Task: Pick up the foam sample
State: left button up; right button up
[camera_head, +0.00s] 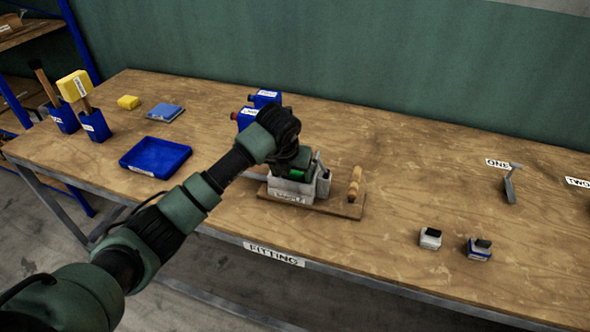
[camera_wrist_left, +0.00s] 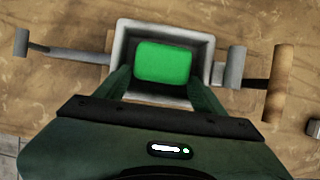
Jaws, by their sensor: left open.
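The foam sample is a bright green block (camera_wrist_left: 160,62) with rounded corners, lying inside a grey open-topped box (camera_wrist_left: 121,45). In the head view only a small green patch of it (camera_head: 296,174) shows under my gripper. The box (camera_head: 291,192) bears a label on its front, hard to read. My left gripper (camera_head: 301,172) points down at the box. In the left wrist view its two fingers (camera_wrist_left: 163,88) are open, one at each side of the block's near part. I cannot tell whether they touch it. My right gripper is not in view.
The box stands on a wooden board (camera_head: 340,208) with metal bars and a wooden handle (camera_head: 355,183). The bench's right middle is clear.

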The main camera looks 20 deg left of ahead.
pick_arm(q)
jog(key=shift+w+f, duration=0.1)
jog(key=shift+f, duration=0.25)
jog(key=c, duration=1)
jog(key=shift+r, duration=0.15)
